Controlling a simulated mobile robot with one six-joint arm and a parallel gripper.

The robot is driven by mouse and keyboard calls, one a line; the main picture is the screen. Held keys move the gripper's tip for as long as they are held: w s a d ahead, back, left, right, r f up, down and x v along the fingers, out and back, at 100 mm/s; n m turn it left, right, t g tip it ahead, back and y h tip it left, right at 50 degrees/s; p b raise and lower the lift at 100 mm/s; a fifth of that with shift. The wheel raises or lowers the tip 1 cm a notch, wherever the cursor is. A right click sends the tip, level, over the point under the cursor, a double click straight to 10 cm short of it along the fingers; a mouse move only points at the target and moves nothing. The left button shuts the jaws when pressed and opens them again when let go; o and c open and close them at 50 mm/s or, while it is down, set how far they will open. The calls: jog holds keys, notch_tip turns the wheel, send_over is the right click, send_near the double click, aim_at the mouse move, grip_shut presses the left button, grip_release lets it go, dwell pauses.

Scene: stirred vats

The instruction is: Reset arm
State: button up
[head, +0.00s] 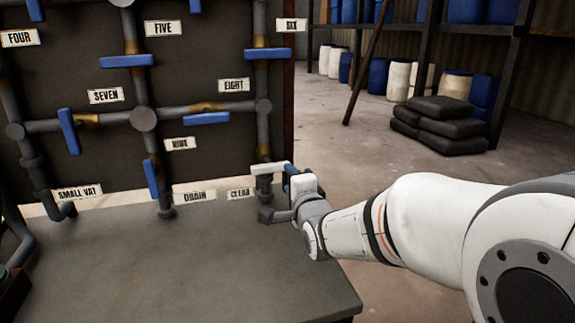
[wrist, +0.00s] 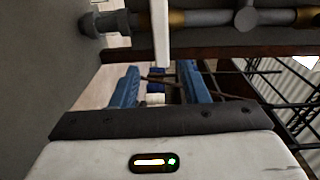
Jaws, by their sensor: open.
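My gripper (head: 288,192) is at the right end of the pipe panel, beside the white-handled valve (head: 268,168) above the table's back right corner. In the wrist view my gripper (wrist: 160,85) is open, with its two blue fingers apart and nothing clasped between them. The white handle (wrist: 160,30) shows beyond the fingers, roughly in line with the gap; I cannot tell whether it touches them. My white arm reaches in from the right in the head view.
The panel carries grey pipes with blue valve handles (head: 127,61) and labels such as CLEAR (head: 240,194) and DRAIN (head: 195,196). The grey tabletop (head: 180,270) is mostly clear. Dark sacks (head: 440,120) and shelves with barrels (head: 398,80) stand behind, with open floor before them.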

jog(key=s+d+r+n+g+h+p, duration=0.1)
jog(key=s+d+r+n+g+p, duration=0.3)
jog(key=s+p, duration=0.5)
jog(key=s+d+r+n+g+h+p, duration=0.2)
jog(key=s+d+r+n+g+p, duration=0.3)
jog(key=s+r+p, duration=0.2)
jog(key=s+d+r+n+g+h+p, duration=0.1)
jog(key=s+d+r+n+g+p, duration=0.3)
jog(key=s+p, duration=0.7)
notch_tip(320, 180, up, 2)
jog(key=n+g+p, duration=0.1)
jog(key=p, duration=0.1)
jog(key=shift+s+d+r+n+h+p, duration=0.25)
jog(key=shift+d+n+h+p, duration=0.05)
jog(key=shift+h, duration=0.1)
jog(key=shift+c, duration=0.5)
